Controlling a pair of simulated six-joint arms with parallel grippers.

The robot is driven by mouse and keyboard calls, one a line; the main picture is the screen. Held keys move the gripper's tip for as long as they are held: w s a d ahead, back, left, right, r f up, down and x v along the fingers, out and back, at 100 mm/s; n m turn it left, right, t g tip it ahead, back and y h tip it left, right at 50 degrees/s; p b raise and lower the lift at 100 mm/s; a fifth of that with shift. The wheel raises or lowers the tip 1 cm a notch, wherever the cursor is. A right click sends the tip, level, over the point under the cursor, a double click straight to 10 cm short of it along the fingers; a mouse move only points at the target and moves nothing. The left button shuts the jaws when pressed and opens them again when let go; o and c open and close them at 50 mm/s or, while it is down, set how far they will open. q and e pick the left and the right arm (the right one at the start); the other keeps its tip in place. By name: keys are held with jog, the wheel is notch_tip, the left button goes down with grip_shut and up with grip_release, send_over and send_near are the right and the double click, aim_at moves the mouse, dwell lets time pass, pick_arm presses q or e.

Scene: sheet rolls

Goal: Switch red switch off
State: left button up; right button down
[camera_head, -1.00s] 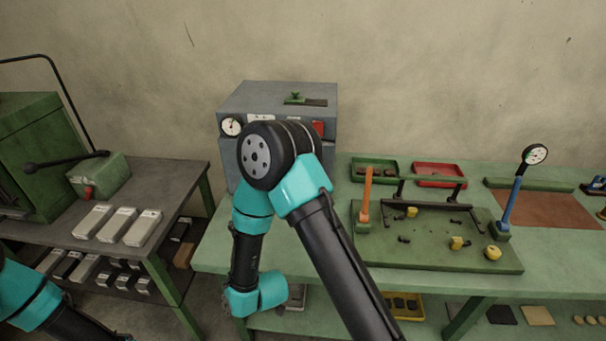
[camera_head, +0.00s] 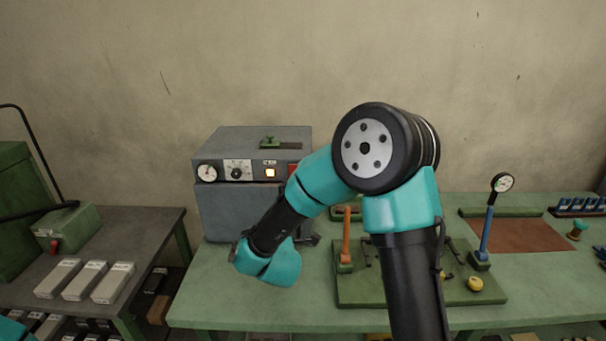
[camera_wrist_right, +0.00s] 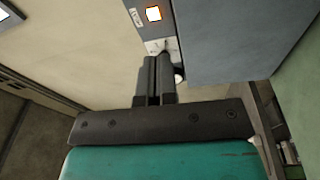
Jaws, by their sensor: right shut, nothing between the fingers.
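A grey metal box stands at the back of the green table, with a control strip along its upper front. A red part (camera_head: 293,170), likely the red switch, shows at the strip's right end, partly hidden by my right arm. Left of it, a lamp (camera_head: 270,173) glows orange-white; it also shows in the right wrist view (camera_wrist_right: 153,14). My right gripper (camera_wrist_right: 157,57) is shut and empty, pointing at the strip. Its tips overlap a pale dial plate (camera_wrist_right: 161,45) beside the lamp; I cannot tell whether they touch. The red part is not visible there. My left gripper is out of view.
A gauge (camera_head: 207,173) and a dial (camera_head: 236,170) sit left of the lamp. A green slider (camera_head: 270,142) is on top of the box. An orange-handled post (camera_head: 346,236) and a blue gauge stand (camera_head: 487,232) are on the table to the right.

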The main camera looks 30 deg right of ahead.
jog(key=d+r+h, duration=0.1)
jog(key=d, duration=0.1)
jog(key=s+d+r+h, duration=0.1)
jog(key=r, duration=0.1)
jog(key=shift+d+m+g+h, duration=0.3)
jog(key=shift+d, duration=0.1)
jog(key=shift+w, duration=0.1)
jog(key=x, duration=1.3)
jog(key=shift+w+d, duration=0.15)
jog(key=shift+w, duration=0.2)
